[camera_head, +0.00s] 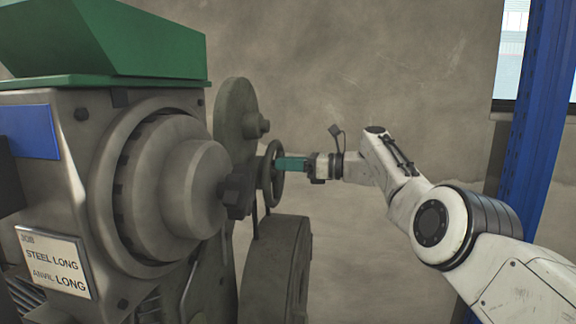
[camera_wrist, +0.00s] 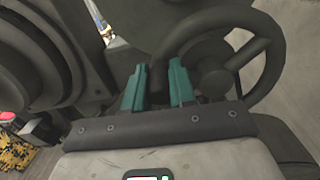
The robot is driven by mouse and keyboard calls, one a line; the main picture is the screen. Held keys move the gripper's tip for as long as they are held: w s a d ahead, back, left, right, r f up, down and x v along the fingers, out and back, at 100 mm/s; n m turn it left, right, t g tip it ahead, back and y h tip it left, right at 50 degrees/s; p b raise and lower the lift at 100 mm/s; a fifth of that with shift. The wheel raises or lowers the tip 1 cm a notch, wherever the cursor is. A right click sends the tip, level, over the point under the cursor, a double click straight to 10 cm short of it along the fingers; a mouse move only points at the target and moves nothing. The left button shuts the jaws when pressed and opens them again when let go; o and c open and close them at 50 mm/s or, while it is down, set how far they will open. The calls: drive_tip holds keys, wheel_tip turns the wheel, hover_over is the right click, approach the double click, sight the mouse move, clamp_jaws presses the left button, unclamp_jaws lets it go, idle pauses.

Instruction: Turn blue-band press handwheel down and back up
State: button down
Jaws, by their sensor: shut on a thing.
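The grey handwheel (camera_head: 266,178) stands upright at the right side of the press (camera_head: 60,190), which carries a blue band (camera_head: 30,131). In the wrist view, the handwheel's rim (camera_wrist: 272,58), spokes and hub fill the upper right. My gripper (camera_head: 279,163) reaches the wheel from the right with its teal fingers. In the wrist view, my gripper (camera_wrist: 160,72) has its two fingers on either side of the left part of the rim, shut on it. The exact contact is partly hidden by the fingers.
The press has a green top (camera_head: 110,50) and a sign (camera_head: 56,264) reading "JOB STEEL LONG ANVIL LONG". A large round grey wheel (camera_head: 275,270) stands below the handwheel. A blue post (camera_head: 540,110) stands at the right. A bare wall is behind.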

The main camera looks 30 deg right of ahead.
drive_tip(key=shift+w+d+r+m+p, duration=0.3)
drive_tip(key=shift+r+m, duration=0.1)
drive_tip(key=shift+m, duration=0.3)
drive_tip(key=c, duration=0.9)
unclamp_jaws()
drive_tip(key=shift+w, duration=0.1)
drive_tip(key=shift+r, duration=0.1)
